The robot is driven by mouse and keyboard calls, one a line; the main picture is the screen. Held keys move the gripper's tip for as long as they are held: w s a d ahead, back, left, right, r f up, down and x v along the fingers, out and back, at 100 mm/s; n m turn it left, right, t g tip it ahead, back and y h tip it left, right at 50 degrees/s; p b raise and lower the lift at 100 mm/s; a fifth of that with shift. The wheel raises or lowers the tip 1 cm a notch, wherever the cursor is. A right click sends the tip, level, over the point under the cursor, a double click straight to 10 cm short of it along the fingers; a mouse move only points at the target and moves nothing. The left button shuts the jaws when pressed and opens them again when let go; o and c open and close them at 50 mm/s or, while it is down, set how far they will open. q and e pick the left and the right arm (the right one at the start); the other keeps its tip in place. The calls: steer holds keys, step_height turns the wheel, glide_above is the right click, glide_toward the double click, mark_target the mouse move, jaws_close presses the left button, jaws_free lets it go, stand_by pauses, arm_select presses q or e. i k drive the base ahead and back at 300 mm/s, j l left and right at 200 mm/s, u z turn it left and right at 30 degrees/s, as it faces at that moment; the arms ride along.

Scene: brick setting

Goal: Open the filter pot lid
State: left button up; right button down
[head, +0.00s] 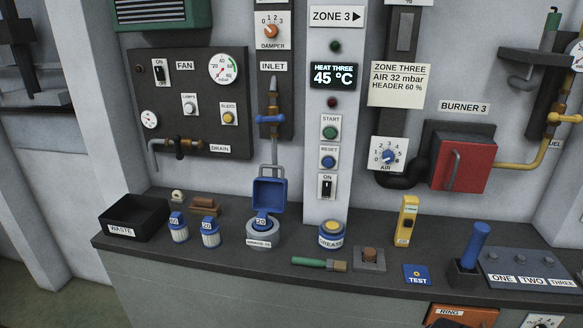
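The filter pot (263,239) is a round grey pot on the dark bench, left of the grey column, with a label on its front. A blue lid (270,194) with a grey wire loop stands upright above its back edge, so the pot looks open. A blue-topped piece marked 20 (262,222) shows in the pot's mouth. The exact hinge is too small to make out. Neither of my grippers is in view.
Two blue-capped filters (179,230) and a black WASTE bin (133,218) stand to the left. A GREASE tin (331,235) and a green-handled brush (318,263) are to the right. An inlet pipe with a blue valve handle (270,119) runs down behind the lid.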

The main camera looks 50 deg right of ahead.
mark_target(268, 194)
steer(key=i+z, duration=0.2)
steer(key=z, duration=0.2)
steer(key=i+j+z, duration=0.15)
steer(key=z, duration=0.3)
steer(key=i+j+z, duration=0.15)
steer(key=z, duration=0.25)
steer(key=i+j+z, duration=0.1)
steer(key=j+z, duration=0.2)
steer(key=z, duration=0.15)
